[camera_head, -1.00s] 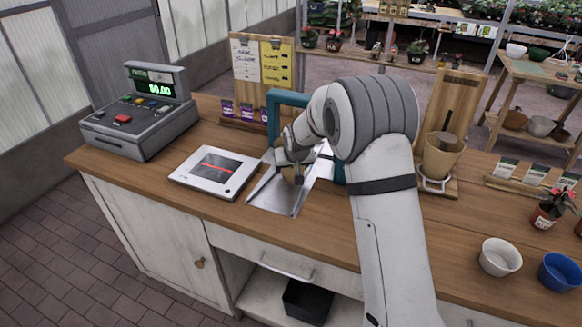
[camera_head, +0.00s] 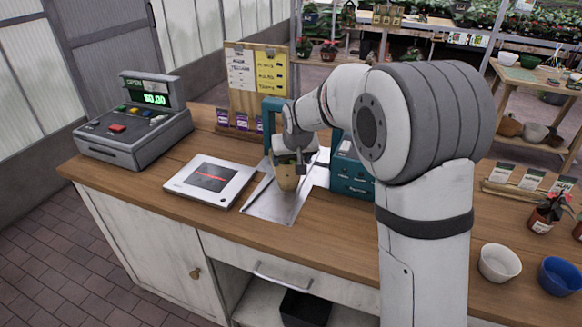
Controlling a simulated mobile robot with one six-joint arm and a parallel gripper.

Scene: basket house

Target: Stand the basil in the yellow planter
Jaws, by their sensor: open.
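My gripper (camera_head: 289,157) is at the back of the grey metal sheet on the counter. Its jaws are open, close over a tan, pot-like thing (camera_head: 287,179) that stands upright there. Whether the fingers touch it is unclear, and its top is hidden by my gripper. I see no leaves on it, so I cannot tell if it is the basil. I make out no clearly yellow planter. A white pot (camera_head: 499,262) and a blue pot (camera_head: 560,275) stand at the right front of the counter.
The metal sheet (camera_head: 262,207) lies beside a flat white device (camera_head: 210,180). A cash register (camera_head: 133,125) stands at the left. A teal machine (camera_head: 352,175) is just right of my gripper. A red-flowered potted plant (camera_head: 545,213) and seed packets (camera_head: 533,178) stand at the right.

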